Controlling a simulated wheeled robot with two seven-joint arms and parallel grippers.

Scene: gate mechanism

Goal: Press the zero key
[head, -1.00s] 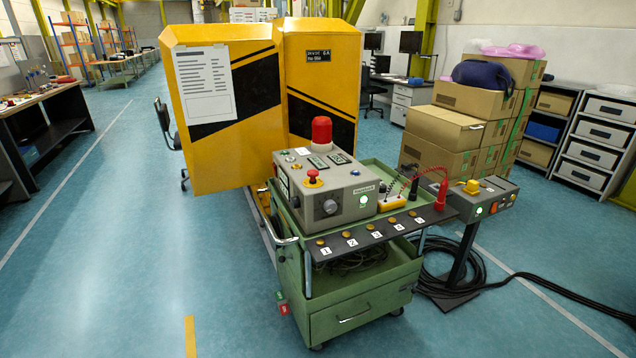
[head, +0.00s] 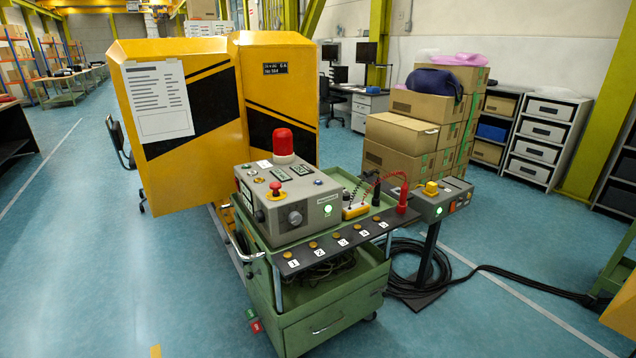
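A grey control box (head: 303,212) stands on a green wheeled cart (head: 330,304). Its sloped top carries a red mushroom button (head: 275,187), small dark displays and small buttons. Its front has a round dark knob (head: 295,217) and a lit green button (head: 327,210). A red beacon (head: 283,142) rises behind it. Along the cart's front edge, a dark strip (head: 328,244) holds several brass-coloured buttons above number labels, starting at 1 on the left. I cannot make out which key is the zero key. Neither of my grippers is in view.
A grey pedestal box (head: 430,205) with a yellow knob stands right of the cart, with black cables (head: 405,268) on the floor. Yellow cabinets (head: 185,120) stand behind. Cardboard boxes (head: 405,140) are stacked at the back right. The floor left of the cart is clear.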

